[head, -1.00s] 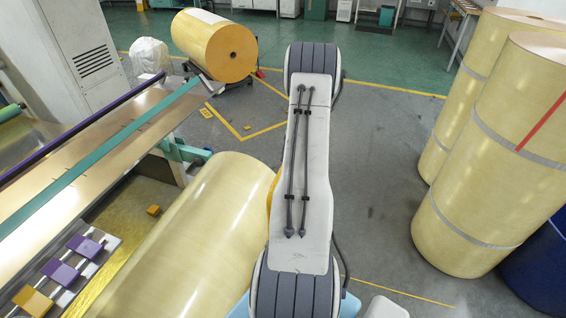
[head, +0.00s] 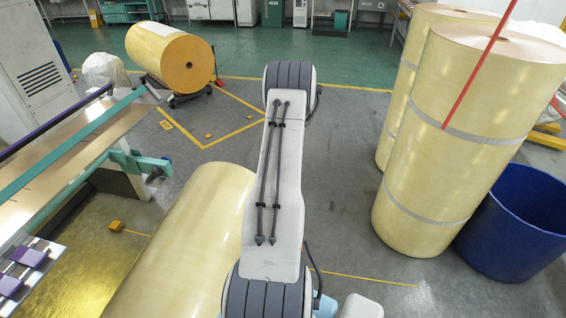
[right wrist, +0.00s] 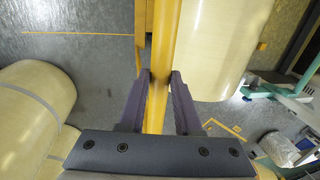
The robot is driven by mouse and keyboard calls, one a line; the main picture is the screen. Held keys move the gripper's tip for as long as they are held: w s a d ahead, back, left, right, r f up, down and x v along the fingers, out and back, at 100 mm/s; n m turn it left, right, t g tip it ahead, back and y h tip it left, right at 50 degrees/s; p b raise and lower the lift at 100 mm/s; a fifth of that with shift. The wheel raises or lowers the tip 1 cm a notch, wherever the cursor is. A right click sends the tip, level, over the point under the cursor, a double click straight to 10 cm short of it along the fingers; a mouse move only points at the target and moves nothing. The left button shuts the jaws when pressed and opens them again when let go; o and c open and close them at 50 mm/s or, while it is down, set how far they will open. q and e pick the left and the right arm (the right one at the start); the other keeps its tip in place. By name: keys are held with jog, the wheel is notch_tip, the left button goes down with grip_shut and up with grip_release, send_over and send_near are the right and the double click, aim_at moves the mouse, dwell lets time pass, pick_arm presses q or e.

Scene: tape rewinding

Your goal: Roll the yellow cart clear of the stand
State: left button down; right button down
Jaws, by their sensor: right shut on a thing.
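In the right wrist view my right gripper (right wrist: 160,78) is closed around the yellow bar (right wrist: 158,50) of the cart, with one purple finger on each side. A large pale-yellow roll (right wrist: 218,45) is beside the bar; it also shows in the head view (head: 180,245), left of my arm. The rest of the cart is hidden by the arm and the roll. A machine frame with teal supports (head: 130,160), possibly the stand, is left of the roll, with floor between them. My left gripper is not in view.
Tall wrapped rolls (head: 445,160) and a blue bin (head: 520,220) stand at the right. Another roll (head: 170,58) rests on a low carrier at the back left. Grey floor (head: 335,170) is open between my arm and the tall rolls.

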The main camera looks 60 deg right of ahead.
jog(key=c, duration=0.6)
grip_release()
jog(key=shift+w+a+f, duration=0.1)
jog(key=shift+w+a, duration=0.05)
jog(key=shift+a, duration=0.05)
jog(key=shift+d, duration=0.1)
jog(key=shift+s+d+r, duration=0.2)
jog(key=shift+s+d, duration=0.05)
jog(key=shift+s, duration=0.05)
jog(key=shift+r, duration=0.25)
jog(key=r, duration=0.3)
jog(key=s+r+b, duration=0.1)
jog(key=r, duration=0.5)
jog(key=shift+s+d+r+b, duration=0.1)
jog(key=shift+s+r+b, duration=0.2)
jog(key=shift+b, duration=0.1)
